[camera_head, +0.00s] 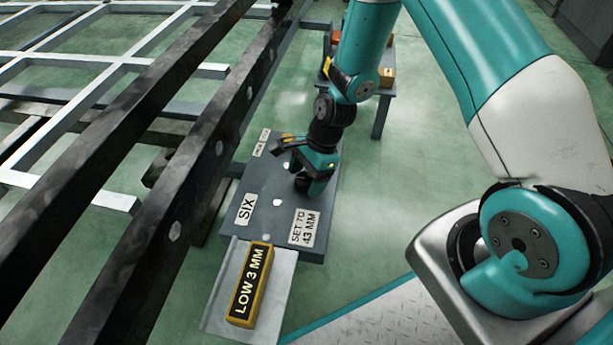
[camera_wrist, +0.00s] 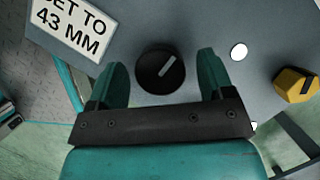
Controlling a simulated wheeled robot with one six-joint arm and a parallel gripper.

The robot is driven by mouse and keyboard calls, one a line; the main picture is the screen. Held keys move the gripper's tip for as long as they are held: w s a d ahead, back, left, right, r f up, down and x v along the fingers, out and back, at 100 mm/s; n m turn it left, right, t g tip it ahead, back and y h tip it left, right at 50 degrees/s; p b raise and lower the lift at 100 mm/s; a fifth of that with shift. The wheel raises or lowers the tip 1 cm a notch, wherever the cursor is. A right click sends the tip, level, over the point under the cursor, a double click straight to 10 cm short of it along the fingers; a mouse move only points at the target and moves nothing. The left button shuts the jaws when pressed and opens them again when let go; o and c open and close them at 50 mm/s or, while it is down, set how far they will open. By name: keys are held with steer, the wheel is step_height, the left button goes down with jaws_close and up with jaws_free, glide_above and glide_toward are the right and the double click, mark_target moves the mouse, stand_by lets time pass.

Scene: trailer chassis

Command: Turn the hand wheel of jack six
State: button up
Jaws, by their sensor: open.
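The hand wheel is a round black knob (camera_wrist: 161,71) with a pale pointer line, and it lies between my fingers in the wrist view. It sits on the grey panel (camera_head: 262,203) of jack six, which has a SIX label (camera_head: 245,209) and a SET TO 43 MM label (camera_head: 304,227). My gripper (camera_head: 313,184) is over the panel, pointing down, and hides the knob in the head view. In the wrist view my gripper (camera_wrist: 160,68) is open, with one finger on each side of the knob and gaps showing. I cannot tell how far down the fingers reach.
A yellow block reading LOW 3 MM (camera_head: 249,284) lies on a plate in front of the panel. A yellow and black part (camera_wrist: 296,85) is on the panel's other side. Dark chassis beams (camera_head: 165,215) run close on the left. A small table (camera_head: 382,112) stands behind.

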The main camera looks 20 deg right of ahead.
steer(key=c, duration=0.9)
steer(key=shift+r+n+p, duration=0.15)
steer(key=shift+n+p, duration=0.15)
steer(key=shift+p, duration=0.25)
